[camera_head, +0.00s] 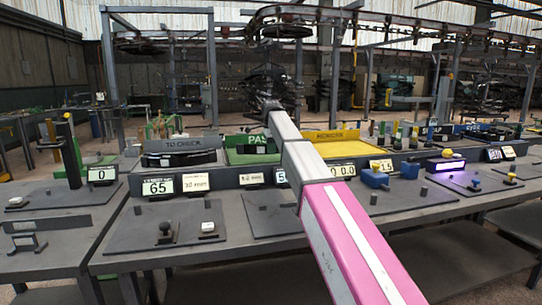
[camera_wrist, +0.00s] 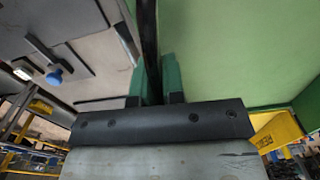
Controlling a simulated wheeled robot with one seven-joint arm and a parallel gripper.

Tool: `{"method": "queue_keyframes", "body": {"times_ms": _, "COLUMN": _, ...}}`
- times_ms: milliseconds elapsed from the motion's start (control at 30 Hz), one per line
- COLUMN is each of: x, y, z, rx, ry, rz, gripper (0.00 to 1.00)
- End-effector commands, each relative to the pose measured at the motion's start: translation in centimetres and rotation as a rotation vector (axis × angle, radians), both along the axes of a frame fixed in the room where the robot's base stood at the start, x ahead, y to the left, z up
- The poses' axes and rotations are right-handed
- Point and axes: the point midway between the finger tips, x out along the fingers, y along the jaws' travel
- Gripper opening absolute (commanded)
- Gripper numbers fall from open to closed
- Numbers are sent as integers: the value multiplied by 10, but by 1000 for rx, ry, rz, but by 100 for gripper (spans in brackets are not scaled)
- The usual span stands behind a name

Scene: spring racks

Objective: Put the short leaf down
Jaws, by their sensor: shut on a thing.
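My gripper (camera_wrist: 156,80) shows in the wrist view with its two green fingers shut on a dark, thin leaf (camera_wrist: 148,35). The leaf stands between the fingers and runs out of the top of the picture, so its far end and full length are hidden. Beside it in the wrist view is the green surface of a tray (camera_wrist: 225,50). In the head view my arm reaches over the bench toward this green tray (camera_head: 240,158), whose sign is partly covered and reads "PAS". There the gripper and leaf cannot be made out clearly against the dark background.
Left of the green tray is a grey tray marked "TO CHECK" (camera_head: 184,146) holding dark pieces. Right of it is a yellow tray (camera_head: 338,136). Number displays (camera_head: 158,187) line the bench front. Dark plates with small knobs (camera_head: 166,232) lie nearer. Overhead rails cross behind.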

Motion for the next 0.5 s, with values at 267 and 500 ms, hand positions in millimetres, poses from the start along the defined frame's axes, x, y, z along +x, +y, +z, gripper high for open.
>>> {"method": "queue_keyframes", "body": {"times_ms": 267, "x": 0, "y": 0, "z": -26, "rx": 0, "ry": -1, "rz": 0, "gripper": 0}}
{"method": "queue_keyframes", "body": {"times_ms": 500, "x": 0, "y": 0, "z": -26, "rx": 0, "ry": -1, "rz": 0, "gripper": 0}}
